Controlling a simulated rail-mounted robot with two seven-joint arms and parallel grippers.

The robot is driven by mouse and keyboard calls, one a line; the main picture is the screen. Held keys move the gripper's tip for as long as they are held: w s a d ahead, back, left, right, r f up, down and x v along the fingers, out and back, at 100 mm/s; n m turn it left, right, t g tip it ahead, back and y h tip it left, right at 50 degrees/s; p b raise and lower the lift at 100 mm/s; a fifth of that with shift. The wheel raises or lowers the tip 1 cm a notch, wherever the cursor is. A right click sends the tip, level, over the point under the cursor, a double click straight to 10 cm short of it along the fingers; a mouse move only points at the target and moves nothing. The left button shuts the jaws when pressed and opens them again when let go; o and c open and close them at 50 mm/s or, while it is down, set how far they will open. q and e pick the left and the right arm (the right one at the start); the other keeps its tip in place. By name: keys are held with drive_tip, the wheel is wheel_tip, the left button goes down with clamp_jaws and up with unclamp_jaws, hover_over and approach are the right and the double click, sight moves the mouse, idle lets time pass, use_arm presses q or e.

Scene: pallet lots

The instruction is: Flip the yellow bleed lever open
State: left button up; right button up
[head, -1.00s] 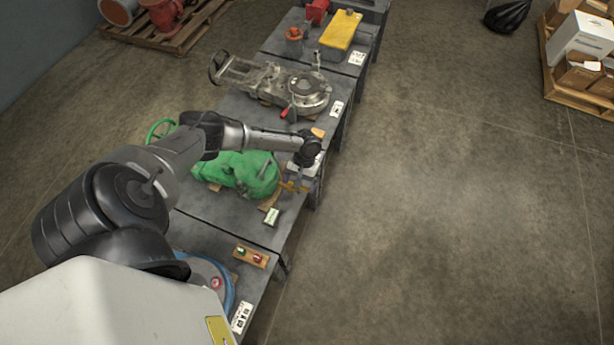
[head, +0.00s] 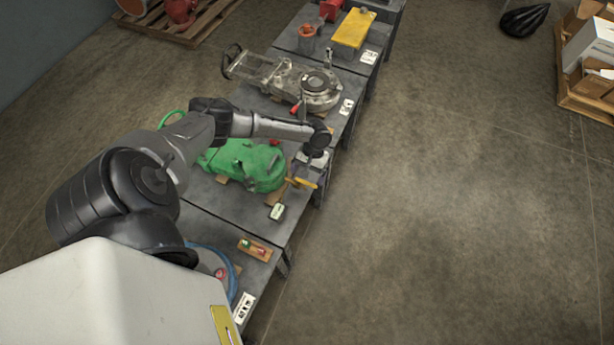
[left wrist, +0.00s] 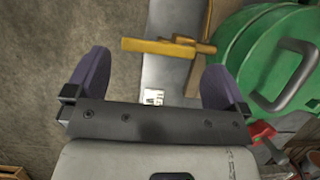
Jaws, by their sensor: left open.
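The yellow bleed lever (head: 304,184) sticks out at the front of the green valve body (head: 250,166), by the table's edge. In the left wrist view the lever (left wrist: 160,46) lies crosswise, its bar pointing left and its thicker pivot end near the green body (left wrist: 265,60). My left gripper (left wrist: 154,68) is open, with one purple finger on each side of the view and nothing held. The lever shows beyond the gap between the fingers; I cannot tell whether it touches them. In the head view my wrist partly hides the gripper above the lever. My right gripper is not in view.
A grey metal valve (head: 310,88) with a red handle stands on the table beyond. A small red and green button box (head: 254,248) and a label card (head: 277,211) are nearer. A red part (left wrist: 262,132) sits beside the green body.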

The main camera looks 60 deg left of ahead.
use_arm(q)
drive_tip(key=p+v, duration=0.1)
drive_tip(key=v, duration=1)
drive_tip(key=shift+m, duration=0.3)
